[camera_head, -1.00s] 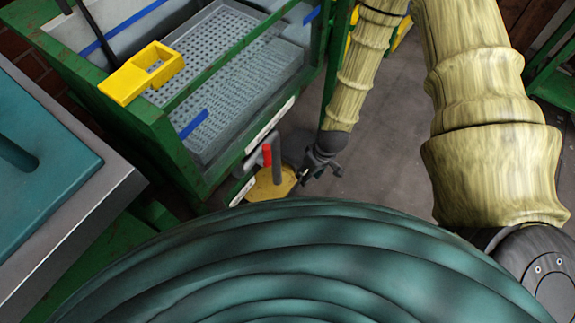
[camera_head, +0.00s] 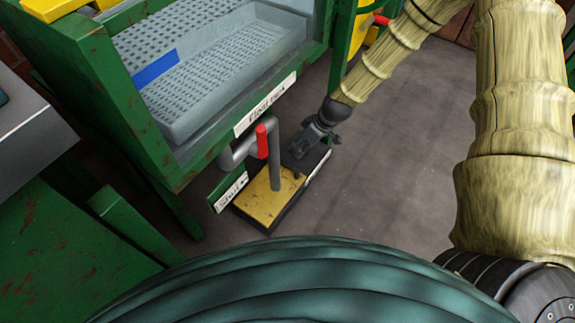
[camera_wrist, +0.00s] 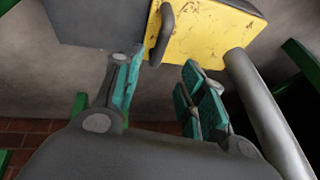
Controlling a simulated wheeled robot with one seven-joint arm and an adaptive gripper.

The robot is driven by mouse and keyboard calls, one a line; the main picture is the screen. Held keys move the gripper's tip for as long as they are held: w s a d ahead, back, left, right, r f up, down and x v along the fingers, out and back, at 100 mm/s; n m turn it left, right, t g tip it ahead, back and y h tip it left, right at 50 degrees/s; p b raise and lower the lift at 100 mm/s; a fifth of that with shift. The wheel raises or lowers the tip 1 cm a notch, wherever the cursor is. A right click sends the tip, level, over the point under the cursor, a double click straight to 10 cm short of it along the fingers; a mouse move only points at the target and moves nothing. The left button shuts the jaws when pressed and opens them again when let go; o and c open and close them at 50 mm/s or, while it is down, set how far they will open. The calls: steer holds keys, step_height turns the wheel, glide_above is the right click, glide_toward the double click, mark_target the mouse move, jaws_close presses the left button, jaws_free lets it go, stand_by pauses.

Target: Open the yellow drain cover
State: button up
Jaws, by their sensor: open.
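The yellow drain cover (camera_head: 262,208) lies low on the floor beside the green frame, on a dark box-like base. A grey pipe rises in front of it and hides part of it. My gripper (camera_head: 297,167) is just above the right side of the cover. In the wrist view the yellow cover (camera_wrist: 215,38) is ahead of the open fingers (camera_wrist: 162,88), with a dark curved handle (camera_wrist: 163,35) at its left part. The space between the teal-padded fingers looks empty. I see no contact with the handle.
A grey pipe with a red grip (camera_head: 262,141) stands close to the left of my gripper; a grey pipe (camera_wrist: 265,110) also runs right of the fingers. The green tank frame (camera_head: 160,165) borders on the left. Open floor (camera_head: 400,150) lies to the right.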

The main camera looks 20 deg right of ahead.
mark_target(287, 163)
steer(key=b+x, duration=0.5)
steer(key=x, duration=0.5)
steer(key=shift+a+f, duration=0.15)
steer(key=shift+f, duration=0.15)
jaws_close()
